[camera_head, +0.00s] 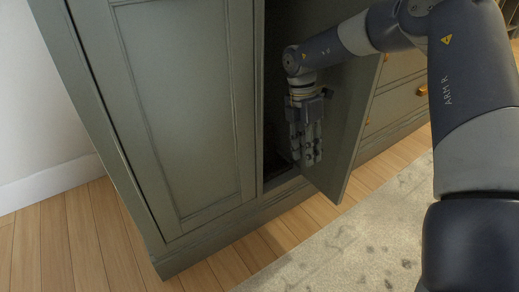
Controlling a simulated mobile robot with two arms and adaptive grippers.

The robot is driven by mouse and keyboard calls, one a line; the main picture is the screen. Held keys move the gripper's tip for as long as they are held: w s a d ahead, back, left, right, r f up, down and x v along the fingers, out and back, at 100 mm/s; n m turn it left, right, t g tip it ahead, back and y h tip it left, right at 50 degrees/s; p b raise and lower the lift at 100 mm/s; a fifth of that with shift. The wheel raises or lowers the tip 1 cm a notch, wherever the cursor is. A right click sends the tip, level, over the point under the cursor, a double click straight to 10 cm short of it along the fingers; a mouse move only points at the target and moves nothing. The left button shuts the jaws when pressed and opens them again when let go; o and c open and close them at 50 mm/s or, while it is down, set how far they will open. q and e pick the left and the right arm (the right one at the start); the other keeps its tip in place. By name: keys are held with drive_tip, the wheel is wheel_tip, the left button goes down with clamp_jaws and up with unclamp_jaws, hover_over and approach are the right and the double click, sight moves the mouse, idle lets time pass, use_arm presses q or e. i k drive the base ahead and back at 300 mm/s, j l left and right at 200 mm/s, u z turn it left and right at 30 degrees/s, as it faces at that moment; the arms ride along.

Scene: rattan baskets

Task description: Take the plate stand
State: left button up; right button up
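I see no plate stand in the head view. My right arm comes in from the right, and my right gripper (308,158) points down in front of the dark opening of a grey-green cabinet (185,100). It is beside the inner face of the open cabinet door (346,130). Its fingers look close together, but I cannot tell whether they are open or shut. I see nothing clearly held in them. The inside of the cabinet is dark and mostly hidden by the gripper and door. My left gripper is not in view.
The open door stands out to the right of the opening. Drawers with brass knobs (421,90) are further right, partly behind my arm. A light patterned rug (350,245) lies on the wooden floor (85,235) in front. A white wall (40,90) is at left.

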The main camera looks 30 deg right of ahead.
sight(274, 164)
drive_tip(key=i, duration=0.95)
